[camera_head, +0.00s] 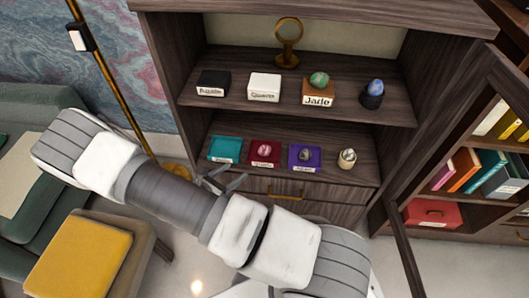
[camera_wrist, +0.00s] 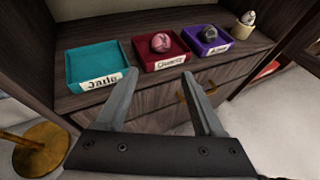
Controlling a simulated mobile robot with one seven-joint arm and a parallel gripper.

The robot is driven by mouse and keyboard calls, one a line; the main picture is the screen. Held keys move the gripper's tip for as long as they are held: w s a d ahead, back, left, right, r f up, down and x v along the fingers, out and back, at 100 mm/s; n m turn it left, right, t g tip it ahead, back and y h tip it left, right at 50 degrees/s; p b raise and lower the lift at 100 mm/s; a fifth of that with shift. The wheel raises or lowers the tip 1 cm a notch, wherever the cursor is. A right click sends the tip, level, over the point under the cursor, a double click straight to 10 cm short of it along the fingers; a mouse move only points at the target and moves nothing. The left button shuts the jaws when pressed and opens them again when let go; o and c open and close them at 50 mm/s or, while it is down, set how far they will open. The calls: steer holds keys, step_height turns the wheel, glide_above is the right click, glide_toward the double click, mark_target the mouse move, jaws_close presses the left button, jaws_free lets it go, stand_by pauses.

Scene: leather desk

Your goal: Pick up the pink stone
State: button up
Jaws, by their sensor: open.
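The pink stone (camera_head: 265,149) sits in a small red tray (camera_head: 265,162) on the lower shelf of the dark wooden cabinet. In the wrist view the pink stone (camera_wrist: 160,42) is ahead of my gripper, inside the red tray (camera_wrist: 146,63). My gripper (camera_wrist: 160,74) is open and empty, with its two fingers spread in front of the shelf edge and apart from the stone. In the head view my gripper (camera_head: 226,182) is in front of the drawers, just below and left of the red tray.
An empty teal tray (camera_wrist: 95,68) is left of the red one. A purple tray (camera_wrist: 205,49) with a dark stone is right of it, then a pale holder (camera_head: 347,159). The upper shelf (camera_head: 245,99) is close above. An open cabinet door (camera_head: 404,245) stands at right.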

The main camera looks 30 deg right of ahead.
steer(key=b, duration=0.3)
glide_toward(261, 153)
steer(key=x, duration=0.4)
steer(key=shift+w+d+f, duration=0.1)
steer(key=shift+f, duration=0.3)
steer(key=shift+r+b+x, duration=0.1)
steer(key=shift+b+x, duration=0.5)
steer(key=shift+x, duration=0.95)
steer(key=shift+r+b+x, duration=0.15)
steer(key=shift+b+x, duration=0.4)
steer(key=shift+x, duration=1)
steer(key=shift+d, duration=0.1)
jaws_close()
